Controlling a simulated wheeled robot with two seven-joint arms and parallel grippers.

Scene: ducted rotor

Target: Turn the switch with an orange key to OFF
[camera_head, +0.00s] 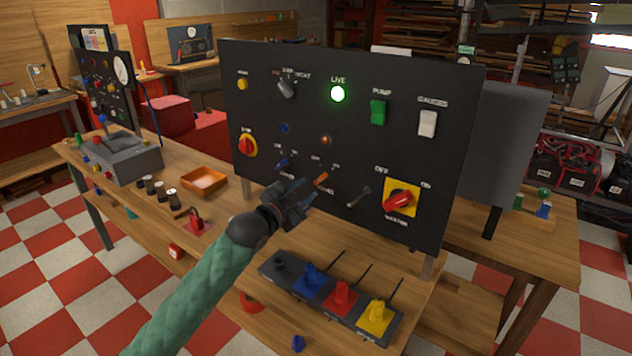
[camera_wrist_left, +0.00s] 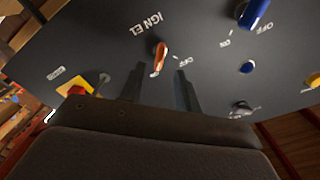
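The orange key (camera_head: 321,178) sits in a switch on the lower middle of the black panel (camera_head: 300,115). In the left wrist view the orange key (camera_wrist_left: 160,52) shows near an upside-down "IGN E1" label, with an "OFF" mark beside it. Which mark the key points at I cannot tell for sure. My left gripper (camera_head: 299,196) is close in front of the panel, just left of the key in the head view. In the left wrist view its two fingers (camera_wrist_left: 160,74) are apart, with the key ahead of the gap and nothing held. My right gripper is not in view.
A red-and-yellow rotary switch (camera_head: 398,200) and a grey lever (camera_head: 358,197) are right of the key. Blue switches (camera_head: 281,164) are to its left. A green LIVE lamp (camera_head: 337,94) is lit. A box with colored levers (camera_head: 341,297) stands below on the wooden bench.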

